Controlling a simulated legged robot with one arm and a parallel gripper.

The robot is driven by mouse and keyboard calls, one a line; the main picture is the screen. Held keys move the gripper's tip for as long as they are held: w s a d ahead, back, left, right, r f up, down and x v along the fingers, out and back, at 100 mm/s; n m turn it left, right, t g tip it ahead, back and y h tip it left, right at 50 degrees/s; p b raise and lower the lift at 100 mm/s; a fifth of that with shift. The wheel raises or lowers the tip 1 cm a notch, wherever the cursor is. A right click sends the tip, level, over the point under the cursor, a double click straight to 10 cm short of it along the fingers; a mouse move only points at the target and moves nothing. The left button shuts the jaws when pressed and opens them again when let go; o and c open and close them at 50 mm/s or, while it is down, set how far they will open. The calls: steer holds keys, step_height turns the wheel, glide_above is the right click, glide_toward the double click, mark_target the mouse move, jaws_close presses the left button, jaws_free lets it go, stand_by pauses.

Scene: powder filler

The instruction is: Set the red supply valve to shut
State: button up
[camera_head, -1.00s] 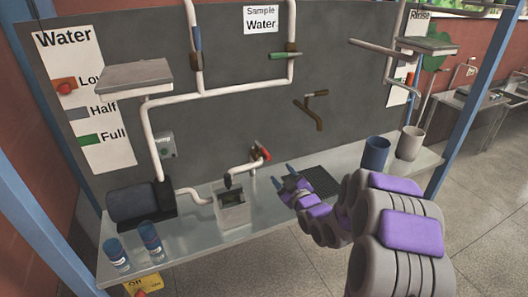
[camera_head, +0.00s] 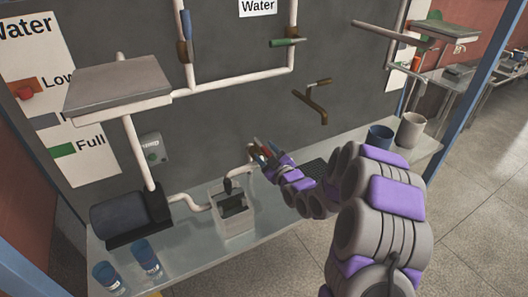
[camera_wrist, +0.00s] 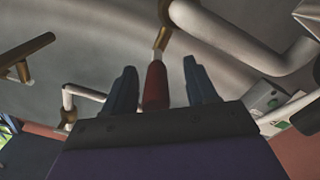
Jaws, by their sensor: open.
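The red supply valve handle (camera_wrist: 155,87) is a red lever on a brass stem at the end of a white pipe (camera_head: 236,170). In the wrist view it stands between the two blue fingers of my gripper (camera_wrist: 160,88), with a visible gap to each finger. In the head view my gripper (camera_head: 262,152) is at the valve, and its fingers and purple hand hide most of the lever. The gripper is open around the handle and not closed on it.
A grey box with an open top (camera_head: 231,212) stands below the pipe on the bench. A brass tap (camera_head: 316,100) juts from the panel to the right. Two blue-capped jars (camera_head: 145,257) stand front left, and a blue cup (camera_head: 380,137) and white cup (camera_head: 410,130) stand right.

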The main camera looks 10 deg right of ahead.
steer(key=shift+d, duration=0.25)
steer(key=shift+c, duration=1.1)
steer(key=shift+d, duration=0.1)
steer(key=c, duration=0.3)
jaws_close()
steer(key=shift+a+y, duration=0.2)
steer(key=shift+y, duration=0.1)
